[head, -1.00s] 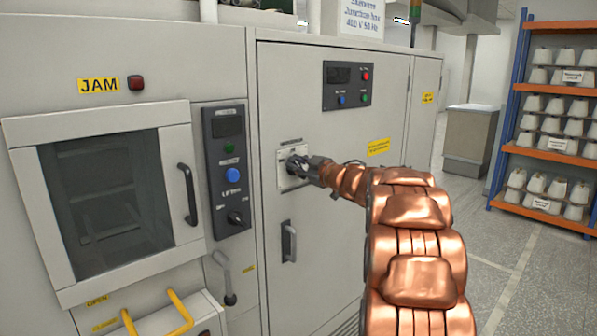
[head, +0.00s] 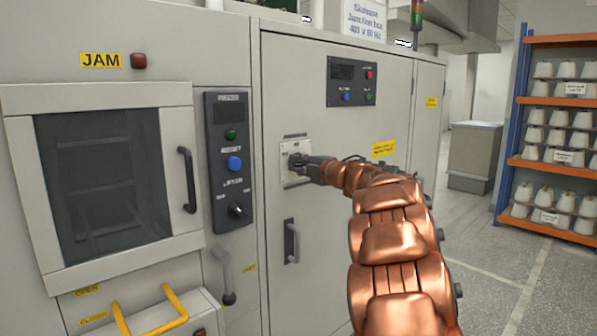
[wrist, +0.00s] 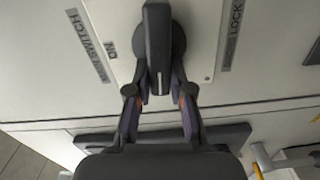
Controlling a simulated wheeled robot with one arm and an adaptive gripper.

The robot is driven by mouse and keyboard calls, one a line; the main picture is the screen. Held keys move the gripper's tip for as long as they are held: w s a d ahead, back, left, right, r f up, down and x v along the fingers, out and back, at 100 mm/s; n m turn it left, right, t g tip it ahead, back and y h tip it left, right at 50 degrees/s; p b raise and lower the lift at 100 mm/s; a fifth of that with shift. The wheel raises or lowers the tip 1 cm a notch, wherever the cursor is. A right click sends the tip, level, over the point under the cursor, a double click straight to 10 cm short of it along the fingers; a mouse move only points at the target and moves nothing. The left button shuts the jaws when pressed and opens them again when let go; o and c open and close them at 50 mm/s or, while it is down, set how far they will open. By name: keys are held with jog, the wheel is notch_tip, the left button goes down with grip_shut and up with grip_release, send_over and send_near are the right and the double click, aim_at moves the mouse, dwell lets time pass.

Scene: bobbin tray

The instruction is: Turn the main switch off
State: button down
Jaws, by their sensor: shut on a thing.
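The main switch is a dark rotary handle (wrist: 158,45) on a pale plate (wrist: 205,40) on the grey cabinet door. In the wrist view the plate carries the labels "MAIN SWITCH", "ON" and "LOCK", seen turned on their side. In the head view the switch plate (head: 297,149) is partly covered by my gripper (head: 308,166). My gripper (wrist: 160,92) is shut on the handle, with one finger on each side of it. The handle runs up and down in the wrist view. I cannot tell which marking it points to.
A door handle (head: 291,242) sits below the switch. A small button panel (head: 354,82) is above right. To the left are a control panel (head: 230,160) and a windowed door (head: 105,185) with its handle. Shelves of cones (head: 560,140) stand far right, with clear floor before them.

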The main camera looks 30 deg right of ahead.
jog(key=shift+f+n+b, duration=0.1)
jog(key=shift+n+b, duration=0.25)
jog(key=shift+n, duration=0.25)
jog(key=c, duration=1)
grip_release()
jog(key=shift+c, duration=0.2)
jog(key=shift+s, duration=0.15)
jog(key=s+d, duration=0.1)
jog(key=s, duration=1)
jog(key=shift+s+d, duration=0.35)
